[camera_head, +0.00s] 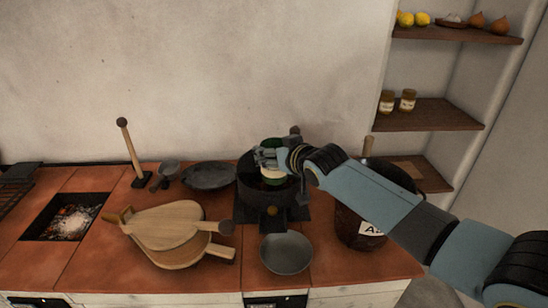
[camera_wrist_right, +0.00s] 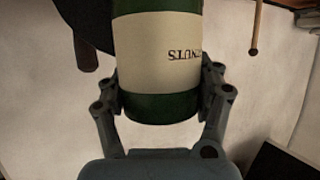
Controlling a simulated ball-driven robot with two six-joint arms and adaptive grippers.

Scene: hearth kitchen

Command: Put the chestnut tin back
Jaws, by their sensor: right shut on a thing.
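The chestnut tin is a green cylinder with a cream label. In the right wrist view the tin (camera_wrist_right: 158,55) fills the upper middle, its label upside down with letters ending in "NUTS". My right gripper (camera_wrist_right: 160,92) is shut around it, one finger on each side. In the head view the tin (camera_head: 272,176) shows partly behind my right gripper (camera_head: 268,158), in front of or over a dark pot (camera_head: 255,193) on the counter. I cannot tell the height between tin and pot. My left gripper is not in view.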

